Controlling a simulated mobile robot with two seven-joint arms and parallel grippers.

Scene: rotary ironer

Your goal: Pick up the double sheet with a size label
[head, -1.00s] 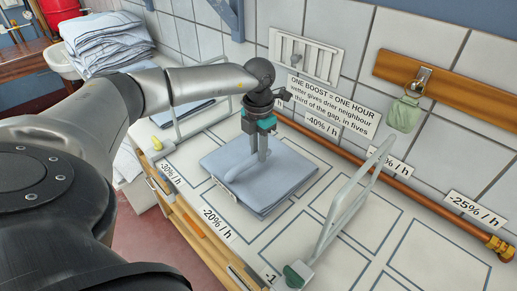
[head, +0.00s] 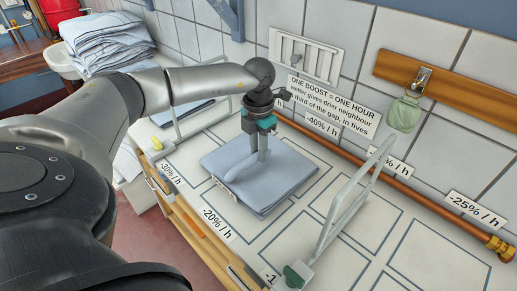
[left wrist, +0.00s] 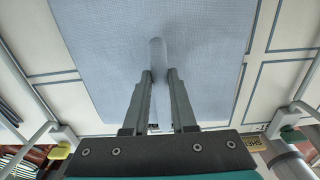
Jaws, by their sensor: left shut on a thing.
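A folded grey-blue sheet (head: 285,178) lies flat on the marked white surface, below the wall notice. My left gripper (head: 263,156) points down over its middle and is shut on a raised ridge of the sheet. In the left wrist view the sheet (left wrist: 105,60) fills the upper middle, and the ridge runs up to between the fingertips of the gripper (left wrist: 158,76). My right gripper is in neither view.
Wire guard frames stand left (head: 190,90) and right (head: 345,205) of the sheet. Another folded sheet (head: 183,112) lies behind the left frame. A stack of pale sheets (head: 105,42) is at the back left. A copper pipe (head: 440,217) runs along the wall. Empty outlined spaces lie to the right.

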